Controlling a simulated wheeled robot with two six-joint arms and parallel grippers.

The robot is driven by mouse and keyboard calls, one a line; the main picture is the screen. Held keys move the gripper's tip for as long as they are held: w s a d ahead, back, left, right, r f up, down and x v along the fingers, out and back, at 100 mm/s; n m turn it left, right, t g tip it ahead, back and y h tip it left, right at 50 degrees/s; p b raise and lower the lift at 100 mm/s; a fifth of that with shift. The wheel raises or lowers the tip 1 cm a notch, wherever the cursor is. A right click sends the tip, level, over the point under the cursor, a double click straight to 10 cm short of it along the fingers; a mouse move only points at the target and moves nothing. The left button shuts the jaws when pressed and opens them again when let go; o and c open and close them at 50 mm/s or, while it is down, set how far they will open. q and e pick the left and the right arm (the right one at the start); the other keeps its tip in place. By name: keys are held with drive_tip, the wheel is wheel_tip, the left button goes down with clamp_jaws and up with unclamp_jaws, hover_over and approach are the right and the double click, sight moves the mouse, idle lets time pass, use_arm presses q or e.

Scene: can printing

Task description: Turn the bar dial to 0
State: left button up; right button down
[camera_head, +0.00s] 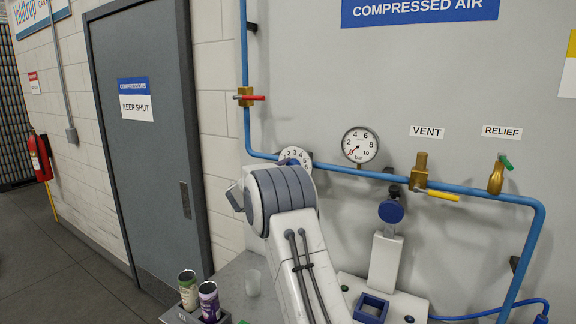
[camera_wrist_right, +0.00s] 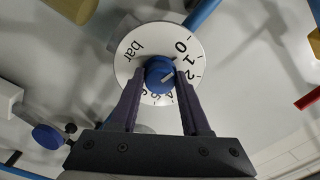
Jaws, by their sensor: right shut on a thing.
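The bar dial (camera_wrist_right: 133,62) is a round white plate marked "bar" with numbers from 0 upward; it fills the upper middle of the right wrist view. My right gripper (camera_wrist_right: 160,78) is shut on the knob, one finger on each side, and the fingers cover some numbers. In the head view only the top and right of the dial (camera_head: 295,154) show above my right arm; the gripper is hidden there. My left gripper is not in view.
Blue pipe (camera_head: 463,189) runs along the wall with a vent valve (camera_head: 420,172) and relief valve (camera_head: 496,178). Two cans (camera_head: 209,300) stand below left. A grey door (camera_head: 140,150) is at left.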

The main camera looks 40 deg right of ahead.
drive_tip(key=shift+n+p, duration=0.55)
drive_tip(key=shift+n, duration=0.65)
drive_tip(key=shift+c, duration=1.8)
unclamp_jaws()
drive_tip(key=shift+a+f, duration=0.1)
drive_tip(key=b+v, duration=0.5)
drive_tip(key=v, duration=0.5)
drive_tip(key=shift+s+a, duration=0.1)
drive_tip(key=shift+a, duration=0.05)
